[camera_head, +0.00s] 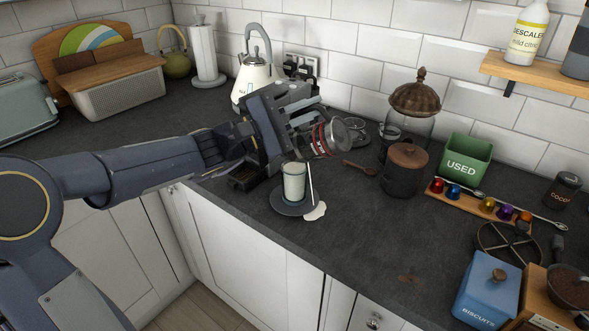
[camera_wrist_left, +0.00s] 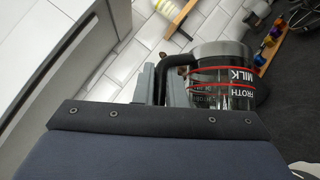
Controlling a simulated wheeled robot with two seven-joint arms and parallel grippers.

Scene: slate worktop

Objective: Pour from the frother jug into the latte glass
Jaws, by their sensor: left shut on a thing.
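My left gripper (camera_head: 285,125) is shut on the handle of the frother jug (camera_head: 327,139), a clear jug with red bands. The jug is held tipped above and to the right of the latte glass. The wrist view shows the jug (camera_wrist_left: 222,88) with its FROTH MILK label and dark handle. The latte glass (camera_head: 293,184) stands upright with pale contents on a dark round saucer (camera_head: 285,208). A thin white streak (camera_head: 309,182) runs down just right of the glass to a white puddle (camera_head: 315,212) at the saucer's right edge. My right gripper is not in view.
A white kettle (camera_head: 255,80) stands behind my gripper. To the right are a dark wooden-lidded canister (camera_head: 404,172), a wooden spoon (camera_head: 360,167), a green USED bin (camera_head: 466,159) and a blue biscuit tin (camera_head: 487,289). The front middle worktop is mostly clear.

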